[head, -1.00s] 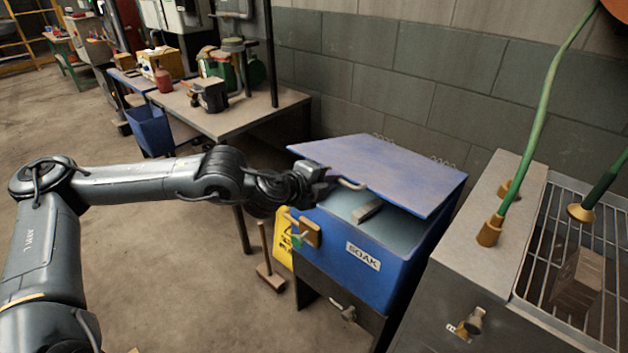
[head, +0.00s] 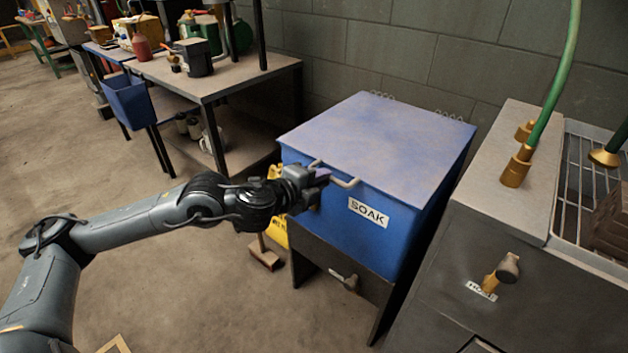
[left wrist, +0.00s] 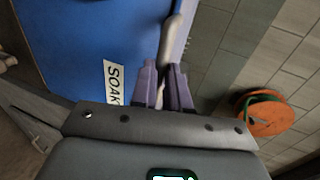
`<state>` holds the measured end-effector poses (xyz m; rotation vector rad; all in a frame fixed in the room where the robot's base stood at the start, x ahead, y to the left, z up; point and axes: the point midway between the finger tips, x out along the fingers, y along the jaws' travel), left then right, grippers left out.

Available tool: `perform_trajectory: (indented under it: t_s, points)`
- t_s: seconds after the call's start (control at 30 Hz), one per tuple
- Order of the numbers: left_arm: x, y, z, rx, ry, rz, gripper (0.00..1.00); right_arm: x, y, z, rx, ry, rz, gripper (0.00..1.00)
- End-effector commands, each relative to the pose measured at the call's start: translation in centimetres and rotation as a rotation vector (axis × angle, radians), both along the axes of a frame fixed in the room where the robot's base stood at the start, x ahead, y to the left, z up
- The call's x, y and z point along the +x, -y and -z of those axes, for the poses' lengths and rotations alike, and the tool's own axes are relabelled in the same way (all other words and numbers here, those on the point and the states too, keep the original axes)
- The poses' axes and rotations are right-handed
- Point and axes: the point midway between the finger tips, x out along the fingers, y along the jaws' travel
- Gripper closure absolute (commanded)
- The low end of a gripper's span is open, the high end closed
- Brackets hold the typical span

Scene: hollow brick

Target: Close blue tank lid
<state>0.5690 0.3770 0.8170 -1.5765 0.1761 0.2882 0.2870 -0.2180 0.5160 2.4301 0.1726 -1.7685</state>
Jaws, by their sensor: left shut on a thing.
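The blue tank (head: 420,230) with the SOAK label (head: 368,213) stands right of centre in the head view. Its blue-grey lid (head: 375,140) lies down over the top, and no gap shows along the front edge. A pale bar handle (head: 347,184) sits at the lid's front edge. My left gripper (head: 322,176) is at the handle's left part, shut on it. In the left wrist view, the purple fingers (left wrist: 165,88) close at the handle (left wrist: 171,45), with the tank front (left wrist: 90,45) at left. The tank's inside is hidden. My right gripper is not in view.
A grey cabinet with a wire rack (head: 570,190) and green hose (head: 560,85) stands close on the right. A workbench (head: 230,85) and blue bin (head: 128,103) are at the back left. A wooden block (head: 263,253) is on the floor. The floor at left is open.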

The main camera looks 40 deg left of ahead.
Motion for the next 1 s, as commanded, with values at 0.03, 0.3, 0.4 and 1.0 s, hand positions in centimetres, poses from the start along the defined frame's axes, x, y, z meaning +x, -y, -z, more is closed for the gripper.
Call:
perform_trajectory:
  t_s: [0.03,0.3,0.4,1.0]
  points:
    - [-0.17,-0.26,2.79,0.009,-0.053,-0.004,1.00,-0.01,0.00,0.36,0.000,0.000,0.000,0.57]
    - [-0.14,-0.25,2.93,0.007,-0.054,-0.005,1.00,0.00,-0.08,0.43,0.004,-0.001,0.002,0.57]
    - [-0.13,-0.25,2.96,0.007,-0.054,-0.005,1.00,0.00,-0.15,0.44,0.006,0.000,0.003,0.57]
    - [-0.35,-0.12,2.71,0.010,-0.053,-0.001,0.60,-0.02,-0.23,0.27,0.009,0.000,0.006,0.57]
